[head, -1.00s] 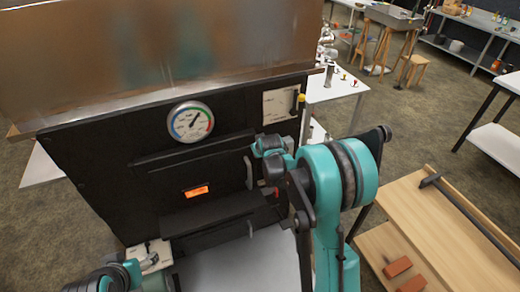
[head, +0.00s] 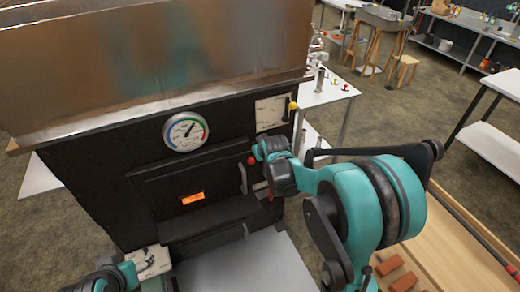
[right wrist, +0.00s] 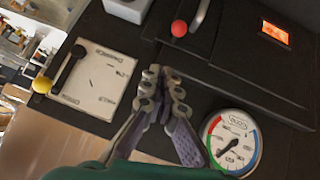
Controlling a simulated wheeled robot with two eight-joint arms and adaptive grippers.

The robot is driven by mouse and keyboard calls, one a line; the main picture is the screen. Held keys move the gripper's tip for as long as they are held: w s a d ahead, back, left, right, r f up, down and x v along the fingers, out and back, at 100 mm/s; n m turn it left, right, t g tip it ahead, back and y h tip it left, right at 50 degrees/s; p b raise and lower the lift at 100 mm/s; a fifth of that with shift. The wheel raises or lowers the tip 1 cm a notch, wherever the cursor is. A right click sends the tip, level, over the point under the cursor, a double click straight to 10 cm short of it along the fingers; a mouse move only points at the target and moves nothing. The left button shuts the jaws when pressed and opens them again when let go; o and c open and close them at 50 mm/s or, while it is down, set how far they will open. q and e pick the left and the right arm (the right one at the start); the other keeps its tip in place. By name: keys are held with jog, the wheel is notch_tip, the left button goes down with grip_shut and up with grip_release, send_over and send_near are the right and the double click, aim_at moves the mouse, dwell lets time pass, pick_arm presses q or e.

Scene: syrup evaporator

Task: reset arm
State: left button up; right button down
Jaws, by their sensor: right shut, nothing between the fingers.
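My right arm (head: 365,205) reaches in from the right, its wrist end (head: 272,150) in front of the black evaporator front (head: 110,190). In the right wrist view my right gripper (right wrist: 164,74) is shut and empty, its two grey fingers close together. It shows between the white damper plate (right wrist: 95,78) and the round gauge (right wrist: 231,140); I cannot tell whether it touches the front. In the head view its fingers are hidden. My left arm (head: 105,280) is at the lower left edge beside a small white plate (head: 150,262); its fingers cannot be made out.
The damper lever has a yellow knob (head: 293,105); a red knob (head: 252,161) is near my right wrist. A metal pan (head: 150,60) tops the evaporator. A wooden bench (head: 450,245) with red bricks (head: 390,265) lies right of my arm. Floor (head: 400,110) shows behind.

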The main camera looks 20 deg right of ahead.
jog(key=shift+s, duration=0.1)
jog(key=s+a+r, duration=0.3)
jog(key=s, duration=0.3)
jog(key=s+a+r, duration=0.2)
jog(key=s, duration=0.5)
jog(key=s+a+f+g, duration=0.1)
jog(key=s+a, duration=0.1)
jog(key=s, duration=0.6)
jog(key=s+a+f+m+y+b, duration=0.1)
jog(key=s+a, duration=0.1)
jog(key=s, duration=0.6)
jog(key=shift+a+f+g, duration=0.15)
jog(key=shift+a+g, duration=0.15)
jog(key=shift+g, duration=0.1)
